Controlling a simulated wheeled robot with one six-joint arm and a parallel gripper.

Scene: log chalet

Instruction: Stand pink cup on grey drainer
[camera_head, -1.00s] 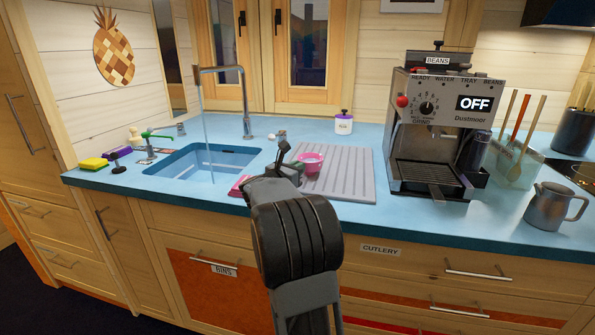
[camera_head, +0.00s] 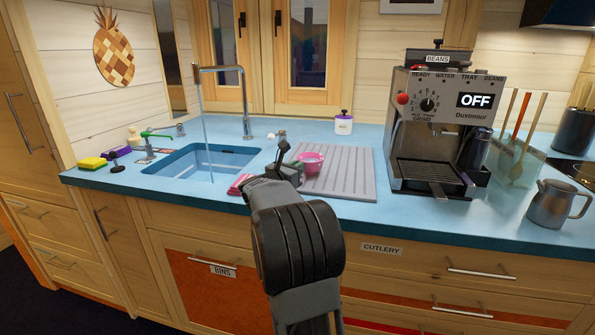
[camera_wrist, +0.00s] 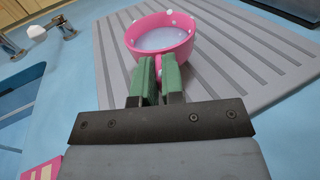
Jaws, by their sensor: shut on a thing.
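The pink cup (camera_head: 311,160) with pale dots is upright at the grey drainer (camera_head: 350,178), over its left part. In the wrist view the cup (camera_wrist: 185,50) shows its open top, with a pale inside, above the ridged drainer (camera_wrist: 245,85). My gripper (camera_wrist: 155,75) has its green fingers close together on the near side of the cup, shut on it at what looks like its handle. Whether the cup's base touches the drainer is hidden. In the head view my gripper (camera_head: 285,160) is partly hidden by my own arm.
The sink (camera_head: 205,160) with running tap (camera_head: 225,75) lies left of the drainer. The coffee machine (camera_head: 436,125) stands to the right. A white jar with a purple label (camera_head: 344,125) is behind. A pink cloth (camera_head: 240,184) lies near the front edge.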

